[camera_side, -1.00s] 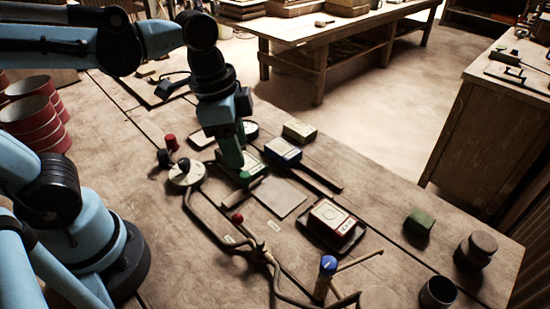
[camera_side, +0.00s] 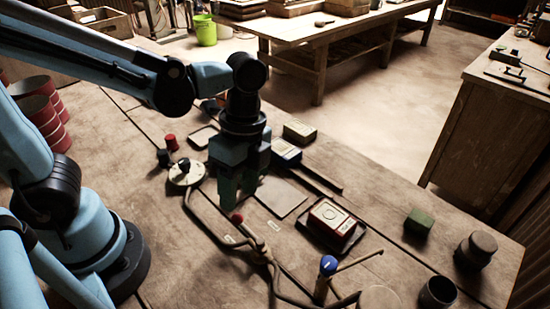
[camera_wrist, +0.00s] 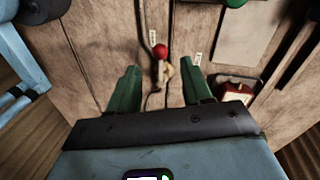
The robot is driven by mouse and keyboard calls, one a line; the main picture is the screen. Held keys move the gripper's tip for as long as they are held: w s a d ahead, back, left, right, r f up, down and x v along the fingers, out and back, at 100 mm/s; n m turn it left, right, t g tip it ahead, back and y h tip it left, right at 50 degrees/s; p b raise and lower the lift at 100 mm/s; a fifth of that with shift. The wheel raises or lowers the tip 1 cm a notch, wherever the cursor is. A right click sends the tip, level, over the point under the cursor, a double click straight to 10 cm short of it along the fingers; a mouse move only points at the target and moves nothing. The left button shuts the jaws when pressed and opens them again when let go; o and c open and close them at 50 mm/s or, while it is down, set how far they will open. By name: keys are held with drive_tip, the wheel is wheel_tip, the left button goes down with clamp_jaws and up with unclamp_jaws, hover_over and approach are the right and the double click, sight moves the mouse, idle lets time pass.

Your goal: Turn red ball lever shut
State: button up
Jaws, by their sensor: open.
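The red ball lever (camera_side: 238,218) stands on the bent pipework on the bench in the side view. In the wrist view its red ball (camera_wrist: 160,51) shows just beyond and between my fingers, with a pale valve body below it. My gripper (camera_side: 238,194) points down, just above and behind the red ball in the side view. I cannot tell the exact height gap to the ball. Two small paper labels (camera_side: 274,225) lie beside the lever.
A blue-capped post (camera_side: 328,265) and more pipe stand at the front. A round pale dial (camera_side: 187,172) sits left of my gripper. A flat grey plate (camera_side: 280,197) lies behind the lever.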

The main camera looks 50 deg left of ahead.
sight(237, 215)
drive_tip(key=shift+s+d+f, duration=0.1)
drive_tip(key=shift+s+f, duration=0.05)
drive_tip(key=shift+f, duration=0.75)
drive_tip(key=shift+s+a+f, duration=0.1)
drive_tip(key=shift+s+f, duration=0.1)
drive_tip(key=shift+f, duration=0.7)
drive_tip(key=shift+s+d+f, duration=0.1)
drive_tip(key=shift+s+f, duration=0.05)
drive_tip(key=shift+f, duration=0.75)
clamp_jaws()
